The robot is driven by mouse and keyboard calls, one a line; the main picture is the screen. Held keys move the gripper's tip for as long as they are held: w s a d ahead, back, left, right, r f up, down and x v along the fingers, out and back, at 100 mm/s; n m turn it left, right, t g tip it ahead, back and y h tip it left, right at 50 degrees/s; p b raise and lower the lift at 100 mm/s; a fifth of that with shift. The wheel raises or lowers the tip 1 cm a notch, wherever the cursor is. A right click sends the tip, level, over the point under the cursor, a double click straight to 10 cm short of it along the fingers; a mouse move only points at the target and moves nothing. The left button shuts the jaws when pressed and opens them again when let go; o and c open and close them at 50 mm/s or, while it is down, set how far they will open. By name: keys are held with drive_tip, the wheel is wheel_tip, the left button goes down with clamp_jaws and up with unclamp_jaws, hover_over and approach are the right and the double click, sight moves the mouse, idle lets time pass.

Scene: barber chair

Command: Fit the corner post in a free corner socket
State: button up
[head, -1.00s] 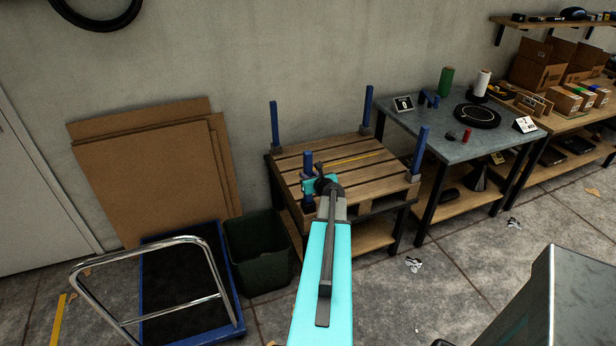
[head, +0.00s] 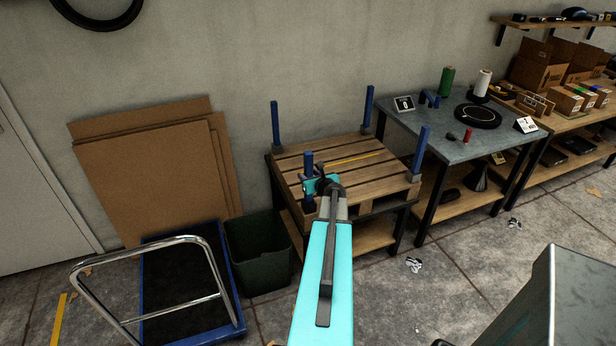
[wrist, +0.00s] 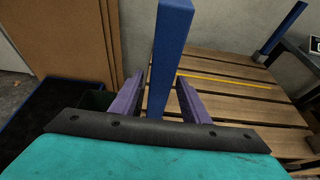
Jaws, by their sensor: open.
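A wooden pallet (head: 345,165) lies on a low table, with blue posts at its corners. Three stand upright in grey sockets: back left (head: 275,122), back right (head: 368,108) and front right (head: 420,150). The blue corner post (head: 308,162) stands upright at the front left corner; its base is largely hidden by my arm, so I cannot tell how it sits in a socket. My gripper (head: 312,186) is at this post. In the wrist view my gripper's purple fingers (wrist: 158,98) are open on either side of the blue post (wrist: 170,50), with gaps visible.
A yellow strip (head: 352,159) lies across the pallet slats. A dark bin (head: 257,252) and a blue cart (head: 185,285) with a chrome handle stand left of the table. Cardboard sheets (head: 150,170) lean on the wall. A grey worktable (head: 450,140) adjoins on the right.

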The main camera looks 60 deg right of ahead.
drive_tip(key=b+v, duration=0.1)
drive_tip(key=v, duration=1)
drive_tip(key=shift+s+a+b, duration=0.2)
drive_tip(key=shift+b, duration=0.2)
drive_tip(key=shift+s+r, duration=0.1)
idle(0.6)
